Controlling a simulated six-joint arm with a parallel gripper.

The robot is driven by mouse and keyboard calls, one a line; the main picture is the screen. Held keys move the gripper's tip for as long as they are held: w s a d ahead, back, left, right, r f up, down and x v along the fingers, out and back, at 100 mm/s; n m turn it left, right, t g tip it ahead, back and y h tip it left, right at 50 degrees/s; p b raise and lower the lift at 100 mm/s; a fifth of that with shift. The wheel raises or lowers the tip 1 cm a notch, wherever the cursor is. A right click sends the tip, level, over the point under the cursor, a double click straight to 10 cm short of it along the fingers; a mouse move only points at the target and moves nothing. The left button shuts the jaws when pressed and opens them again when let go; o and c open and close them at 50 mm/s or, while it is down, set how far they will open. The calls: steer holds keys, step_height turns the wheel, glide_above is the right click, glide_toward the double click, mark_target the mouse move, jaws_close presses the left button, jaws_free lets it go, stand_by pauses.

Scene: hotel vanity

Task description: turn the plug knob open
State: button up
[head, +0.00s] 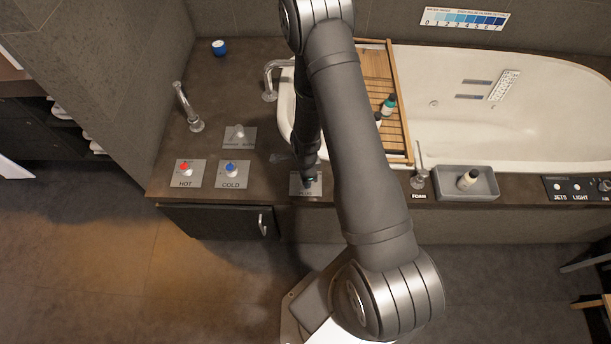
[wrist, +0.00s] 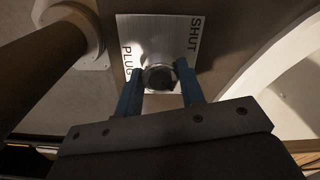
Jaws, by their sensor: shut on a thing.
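The plug knob (wrist: 160,75) is a round metal knob on a square metal plate (wrist: 150,32) in the wrist view. The plate reads "PLUG" and "SHUT". My gripper (wrist: 160,84) has its two blue fingers on either side of the knob, shut on it. In the head view the plug plate (head: 297,185) lies on the dark vanity top near its front edge. My gripper (head: 309,182) is over it there, and my arm hides much of the knob. How far the knob is turned is not clear.
Hot (head: 185,172) and cold (head: 231,170) knobs stand to the left, with another plate (head: 239,138) behind. The white tub (head: 470,110) holds a wooden tray (head: 378,70) with bottles. A foam spout (head: 419,178) and grey dish (head: 485,188) are to the right.

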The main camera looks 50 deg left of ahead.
stand_by(0.4)
steer(key=o, duration=1)
step_height(320, 180, up, 18)
steer(key=shift+f, duration=0.25)
stand_by(0.5)
step_height(320, 180, down, 17)
steer(key=shift+f, duration=0.1)
stand_by(0.8)
